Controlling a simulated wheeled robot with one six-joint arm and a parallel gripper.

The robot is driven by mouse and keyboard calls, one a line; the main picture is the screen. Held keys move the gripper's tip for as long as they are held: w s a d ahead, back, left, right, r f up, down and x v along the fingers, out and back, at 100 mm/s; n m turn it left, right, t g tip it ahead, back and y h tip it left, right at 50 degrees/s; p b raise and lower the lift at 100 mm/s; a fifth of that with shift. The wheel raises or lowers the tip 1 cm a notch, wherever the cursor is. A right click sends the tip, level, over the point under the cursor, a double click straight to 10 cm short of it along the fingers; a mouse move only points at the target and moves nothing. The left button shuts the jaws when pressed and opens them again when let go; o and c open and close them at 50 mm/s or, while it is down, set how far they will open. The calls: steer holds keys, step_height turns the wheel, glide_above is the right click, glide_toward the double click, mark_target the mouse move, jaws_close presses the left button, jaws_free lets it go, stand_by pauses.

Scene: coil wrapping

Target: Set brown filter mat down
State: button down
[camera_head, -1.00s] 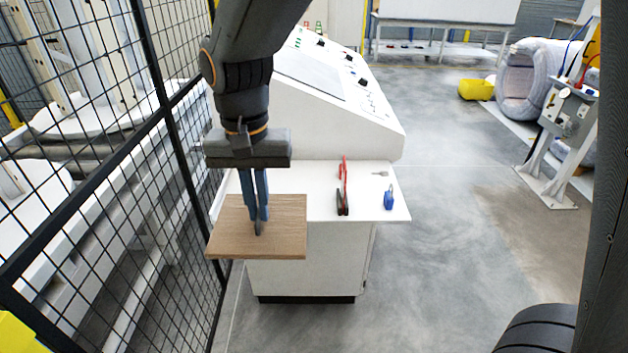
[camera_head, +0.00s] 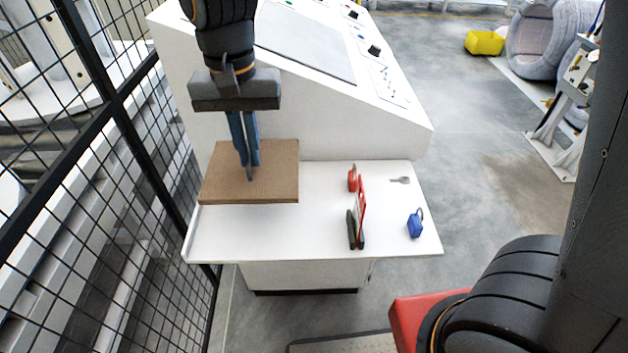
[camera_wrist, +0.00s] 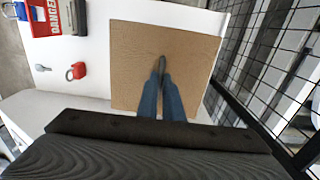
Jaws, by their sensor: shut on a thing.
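The brown filter mat (camera_head: 270,178) is a flat, square, brown slab. My gripper (camera_head: 249,178) points down with its two blue-grey fingers close together at the middle of the mat. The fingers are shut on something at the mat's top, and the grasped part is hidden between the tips. The mat is roughly level over the left part of the white shelf (camera_head: 270,238) of the console. In the wrist view the mat (camera_wrist: 200,60) spreads out around the fingertips (camera_wrist: 161,65). I cannot tell for sure whether its underside touches the shelf.
On the shelf's right part are a red padlock (camera_head: 353,182), a red sign in a dark stand (camera_head: 358,215), a blue padlock (camera_head: 415,225) and a small grey key (camera_head: 400,180). The sloped console (camera_head: 340,110) rises behind. Black mesh fencing (camera_head: 120,130) runs along the left.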

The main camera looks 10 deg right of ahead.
steer(key=shift+w+f, duration=0.25)
steer(key=shift+f+p, duration=1)
steer(key=shift+f, duration=3.75)
steer(key=shift+f, duration=0.15)
steer(key=c, duration=1.9)
jaws_free()
step_height(320, 180, up, 12)
steer(key=b, duration=0.2)
steer(key=shift+b, duration=0.3)
